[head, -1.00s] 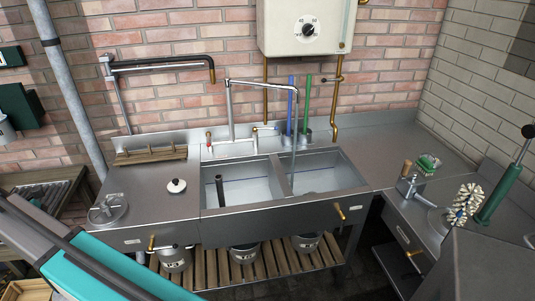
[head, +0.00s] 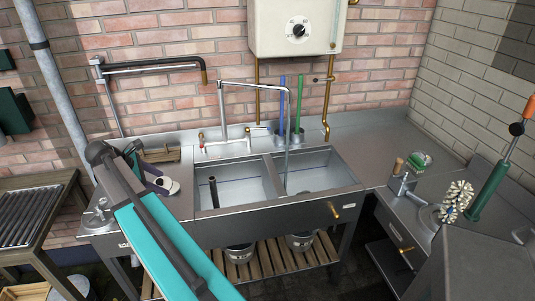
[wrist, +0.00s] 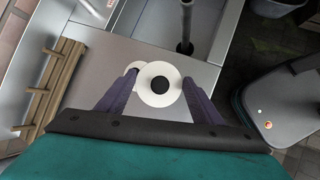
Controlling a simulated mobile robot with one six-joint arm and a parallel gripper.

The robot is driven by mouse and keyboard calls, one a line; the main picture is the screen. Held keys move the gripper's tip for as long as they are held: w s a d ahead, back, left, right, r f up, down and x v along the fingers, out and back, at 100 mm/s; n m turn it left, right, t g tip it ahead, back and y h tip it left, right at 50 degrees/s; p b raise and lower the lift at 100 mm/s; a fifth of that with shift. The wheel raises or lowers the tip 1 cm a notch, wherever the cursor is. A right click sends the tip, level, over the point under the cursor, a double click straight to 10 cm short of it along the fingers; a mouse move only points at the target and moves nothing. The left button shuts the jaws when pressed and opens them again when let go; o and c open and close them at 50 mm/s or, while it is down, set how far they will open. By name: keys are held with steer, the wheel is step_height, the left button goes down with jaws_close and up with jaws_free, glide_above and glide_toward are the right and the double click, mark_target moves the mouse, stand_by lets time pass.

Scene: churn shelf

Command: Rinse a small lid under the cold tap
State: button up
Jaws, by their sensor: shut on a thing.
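My gripper (wrist: 160,86) is shut on a small round white lid (wrist: 146,91) with a black knob. The fingers hold it from both sides. In the head view the lid (head: 171,187) is over the left drainboard, partly hidden by my gripper (head: 158,182). I cannot tell if it is clear of the steel. The swan-neck tap (head: 221,110) stands behind the double sink, its spout over the right basin. A thin stream of water (head: 286,165) seems to run from it. A red-marked handle (head: 201,138) and a blue-marked handle (head: 258,129) sit at its base.
A dark standpipe (head: 213,190) rises in the left basin (head: 238,178). A wooden rack (head: 163,155) lies behind my gripper. Blue (head: 281,105) and green (head: 299,98) rods stand behind the right basin. A brush (head: 457,195) and a green scrubber (head: 420,160) are at right.

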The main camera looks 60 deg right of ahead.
steer(key=s+d+r+h, duration=0.1)
steer(key=s+d, duration=0.6)
steer(key=d, duration=0.3)
steer(key=s+d+r+h, duration=0.1)
steer(key=s+d, duration=0.5)
steer(key=d, duration=0.4)
steer(key=s+d+m, duration=0.1)
steer(key=s+d, duration=0.4)
steer(key=s, duration=0.4)
steer(key=s+d+m+g+h+p, duration=0.1)
steer(key=s+d+m, duration=0.1)
steer(key=s+d, duration=0.3)
steer(key=s, duration=0.3)
steer(key=shift+s+m+g, duration=0.3)
steer(key=shift+s, duration=0.05)
steer(key=shift+d+f, duration=0.1)
steer(key=shift+d, duration=0.05)
steer(key=w+d+f+b, duration=0.1)
steer(key=d+f, duration=0.3)
steer(key=d, duration=0.9)
steer(key=shift+d+b, duration=0.25)
steer(key=shift+b, duration=0.4)
steer(key=shift+w, duration=0.1)
